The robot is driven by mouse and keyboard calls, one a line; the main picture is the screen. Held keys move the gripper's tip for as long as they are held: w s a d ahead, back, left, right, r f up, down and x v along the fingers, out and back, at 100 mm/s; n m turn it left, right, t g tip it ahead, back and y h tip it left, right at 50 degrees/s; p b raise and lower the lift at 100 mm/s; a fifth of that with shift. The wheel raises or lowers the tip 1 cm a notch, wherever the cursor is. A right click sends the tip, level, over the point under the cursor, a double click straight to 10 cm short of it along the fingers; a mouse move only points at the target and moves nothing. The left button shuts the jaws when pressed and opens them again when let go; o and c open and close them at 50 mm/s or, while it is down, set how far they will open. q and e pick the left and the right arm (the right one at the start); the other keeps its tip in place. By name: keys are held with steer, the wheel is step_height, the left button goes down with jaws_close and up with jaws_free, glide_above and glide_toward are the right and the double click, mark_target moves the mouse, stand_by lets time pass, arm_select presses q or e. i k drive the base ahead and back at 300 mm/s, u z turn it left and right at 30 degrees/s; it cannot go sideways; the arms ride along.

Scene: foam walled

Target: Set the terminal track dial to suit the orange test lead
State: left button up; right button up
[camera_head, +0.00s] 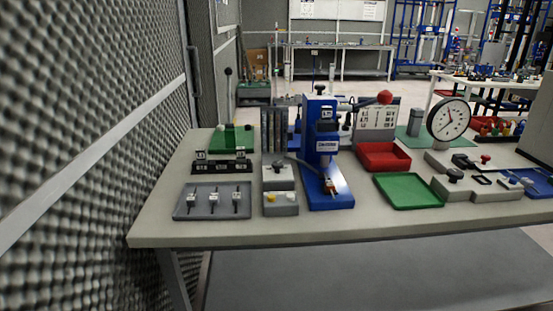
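A blue bench press (321,135) stands upright on the table, with a lever ending in a red ball (385,97). A small orange and white piece (331,187) sits on the press's base; I cannot tell whether it is the orange test lead. Left of the press is a grey box with a black knob (279,167), possibly the track dial; its setting is too small to read. A lower grey box with yellow and white buttons (281,204) sits in front of it. A grey tray (184,213) holds three small dark leads with white tags. Neither gripper is in view.
The pale table (160,228) also bears a black labelled rack (222,167), a red bin (383,165), a green tray (408,204), a round gauge (449,119) and grey knobbed blocks (480,190). A foam wall (80,120) rises at left. The table's front strip is clear.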

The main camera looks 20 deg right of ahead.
mark_target(278, 165)
steer(key=z, duration=0.45)
steer(key=k, duration=0.55)
steer(key=z, duration=0.95)
steer(key=i, duration=1.2)
steer(key=z, duration=1.7)
steer(key=k, duration=0.6)
steer(key=u, duration=0.2)
